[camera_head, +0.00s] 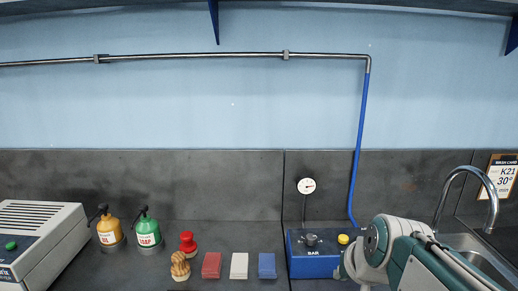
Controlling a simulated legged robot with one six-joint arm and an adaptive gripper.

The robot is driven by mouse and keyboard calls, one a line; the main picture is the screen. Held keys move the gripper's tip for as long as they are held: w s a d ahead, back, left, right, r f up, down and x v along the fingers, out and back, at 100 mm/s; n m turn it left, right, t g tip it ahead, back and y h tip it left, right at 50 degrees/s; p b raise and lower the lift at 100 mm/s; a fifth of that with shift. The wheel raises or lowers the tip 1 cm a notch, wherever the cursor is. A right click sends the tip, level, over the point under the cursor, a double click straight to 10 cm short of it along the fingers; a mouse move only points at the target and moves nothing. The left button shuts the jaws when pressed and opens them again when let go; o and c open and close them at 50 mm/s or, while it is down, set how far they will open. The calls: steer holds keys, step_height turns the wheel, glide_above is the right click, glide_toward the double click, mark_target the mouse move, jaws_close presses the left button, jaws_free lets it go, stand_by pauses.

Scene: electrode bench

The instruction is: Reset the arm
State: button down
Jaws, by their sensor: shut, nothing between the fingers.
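My arm, in white and green, shows at the lower right in the head view. It stands in front of the right end of the blue box and the left part of the sink. My gripper's fingers do not show in this view. Part of the blue box's right side is hidden behind my arm.
The blue box (312,264) has a dark knob, a yellow button and a gauge (307,186). Red (211,265), white (239,265) and blue (267,265) blocks lie left of it. A brown ribbed object (180,267), red stamp-like object (187,243), yellow bottle (109,232), green bottle (147,229), grey machine (48,225) and tap (489,190) stand around.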

steer(key=s+f+n+g+h, duration=0.1)
steer(key=s+f+n, duration=0.1)
steer(key=s, duration=1.1)
steer(key=shift+f, duration=0.9)
steer(key=shift+a, duration=0.1)
